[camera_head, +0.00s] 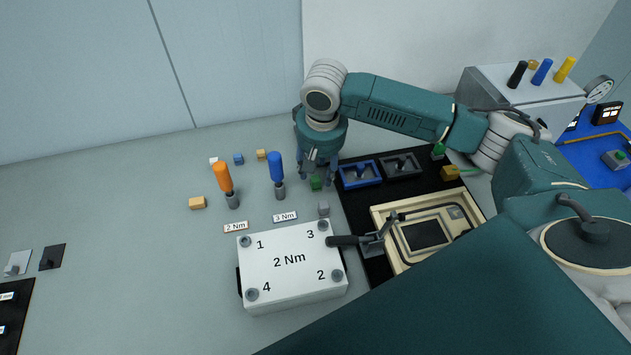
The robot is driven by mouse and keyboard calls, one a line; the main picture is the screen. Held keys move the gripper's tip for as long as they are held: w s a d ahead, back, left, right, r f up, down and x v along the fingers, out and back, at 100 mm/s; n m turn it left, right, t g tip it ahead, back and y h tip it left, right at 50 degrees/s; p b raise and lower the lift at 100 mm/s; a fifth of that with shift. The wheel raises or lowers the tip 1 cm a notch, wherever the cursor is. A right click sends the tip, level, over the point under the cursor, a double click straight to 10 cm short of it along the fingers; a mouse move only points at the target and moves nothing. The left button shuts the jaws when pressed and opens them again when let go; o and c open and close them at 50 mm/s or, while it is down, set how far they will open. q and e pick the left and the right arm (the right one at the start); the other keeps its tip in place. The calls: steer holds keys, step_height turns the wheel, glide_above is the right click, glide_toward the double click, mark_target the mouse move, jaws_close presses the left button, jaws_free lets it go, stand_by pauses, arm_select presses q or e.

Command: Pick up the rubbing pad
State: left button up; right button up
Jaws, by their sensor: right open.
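I cannot tell for certain which thing is the rubbing pad. Two flat pieces with raised grips, one blue (361,174) and one dark grey (401,165), lie on the black mat. A light pad-like piece (17,264) and a dark one (52,257) lie at the far left. My right gripper (318,182) points down with its fingers apart, left of the blue piece. A small green block (316,184) shows at its fingertips; I see no grip on it. My left gripper is not in view.
A white box marked 2 Nm (290,285) stands in front. An orange screwdriver (223,178) and a blue screwdriver (276,167) stand upright behind it. A cream-framed panel (385,222) with a black-handled clamp (345,240) is at right. The left table is mostly clear.

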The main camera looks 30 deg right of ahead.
mark_target(316, 178)
steer(key=f, duration=0.2)
steer(key=w+f+p, duration=0.1)
steer(key=f, duration=0.2)
steer(key=shift+f, duration=0.15)
steer(key=c, duration=0.9)
steer(key=shift+c, duration=0.2)
